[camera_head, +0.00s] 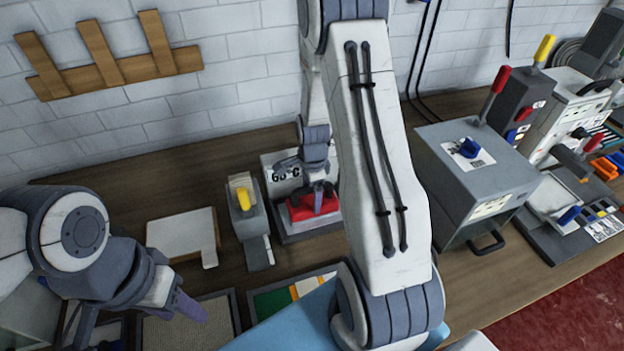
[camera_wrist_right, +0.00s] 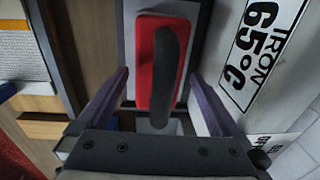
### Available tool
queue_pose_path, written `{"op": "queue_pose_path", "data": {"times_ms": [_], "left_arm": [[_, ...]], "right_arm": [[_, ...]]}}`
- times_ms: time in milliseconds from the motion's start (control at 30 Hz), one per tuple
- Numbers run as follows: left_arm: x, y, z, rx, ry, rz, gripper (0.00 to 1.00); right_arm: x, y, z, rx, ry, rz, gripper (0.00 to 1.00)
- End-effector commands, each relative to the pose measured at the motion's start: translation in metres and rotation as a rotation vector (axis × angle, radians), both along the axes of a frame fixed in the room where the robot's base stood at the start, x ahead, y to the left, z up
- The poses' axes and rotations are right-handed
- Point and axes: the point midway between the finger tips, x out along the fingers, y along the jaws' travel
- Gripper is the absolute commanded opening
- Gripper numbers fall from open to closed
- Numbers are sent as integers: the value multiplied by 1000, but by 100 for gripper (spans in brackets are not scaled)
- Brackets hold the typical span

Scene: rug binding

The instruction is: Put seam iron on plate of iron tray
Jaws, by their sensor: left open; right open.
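The seam iron (camera_head: 301,211), red with a dark handle, lies on the plate of the grey iron tray (camera_head: 312,230) in the head view, against the signboard. In the right wrist view the iron (camera_wrist_right: 146,62) shows its red body and dark handle over the light grey plate (camera_wrist_right: 128,48). My right gripper (camera_wrist_right: 158,104) is open, its fingers apart on either side of the iron's handle end; no contact is visible. In the head view my right gripper (camera_head: 318,190) is just above the iron and partly hides it. My left gripper (camera_head: 140,318) is open and empty at the lower left.
An "IRON 65°C" sign (camera_wrist_right: 262,45) stands beside the tray. A grey device with a yellow top (camera_head: 247,215) and a white-topped block (camera_head: 182,233) are left of it. A large grey box (camera_head: 475,185) stands to the right. Bare wood lies between the block and wall.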

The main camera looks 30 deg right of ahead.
Motion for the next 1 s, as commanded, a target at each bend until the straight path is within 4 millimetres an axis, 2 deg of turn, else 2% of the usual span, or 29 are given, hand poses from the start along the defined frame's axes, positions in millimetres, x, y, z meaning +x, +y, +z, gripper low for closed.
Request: {"op": "queue_pose_path", "data": {"times_ms": [500,667,833,933,1000], "left_arm": [[0,0,-22,0,0,1,50],[0,0,-24,0,0,0,50],[0,0,-24,0,0,0,50],[0,0,-24,0,0,0,50],[0,0,-24,0,0,0,50]], "right_arm": [[-5,2,93,-2,-5,1,100],[-6,2,109,0,-1,0,100],[-7,4,114,0,1,7,100],[-8,21,119,-2,0,104,100],[-12,50,127,-4,-3,271,100]]}}
